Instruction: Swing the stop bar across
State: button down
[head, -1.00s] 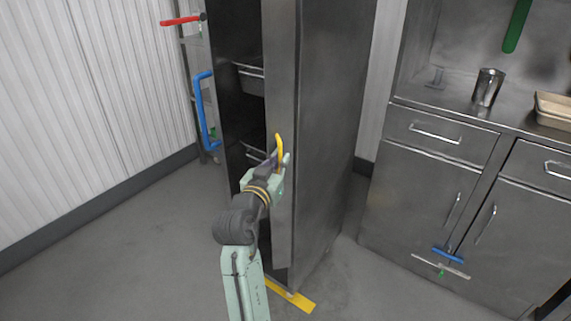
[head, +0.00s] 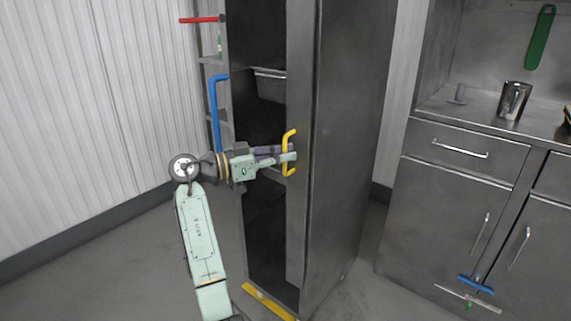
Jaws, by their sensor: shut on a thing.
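My gripper (head: 285,156) is shut on the yellow handle (head: 290,135), which stands upright on the narrow front panel (head: 301,215) of a tall grey metal cabinet (head: 345,150). The gripper reaches it from the left, across the cabinet's dark opening. A flat yellow bar (head: 268,303) lies low at the foot of the cabinet, below and apart from the gripper. A red bar (head: 200,20) sticks out to the left near the cabinet's top. I cannot tell for certain which bar is the stop bar.
A blue upright handle (head: 214,110) is left of the opening, close behind my arm. A counter with drawers (head: 455,150) stands to the right, with a metal cup (head: 513,100) on top. A blue T-shaped handle (head: 476,283) is low on its front. The floor at the left (head: 100,270) is clear.

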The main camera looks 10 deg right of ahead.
jog(key=shift+w+d+f+m+g, duration=0.1)
jog(key=shift+w+d+m+g, duration=0.1)
jog(key=shift+m+g, duration=0.45)
jog(key=c, duration=2)
grip_release()
jog(key=shift+o, duration=0.2)
jog(key=shift+a, duration=0.15)
jog(key=a, duration=1.1)
jog(key=shift+s+a, duration=0.3)
jog(key=shift+a, duration=0.1)
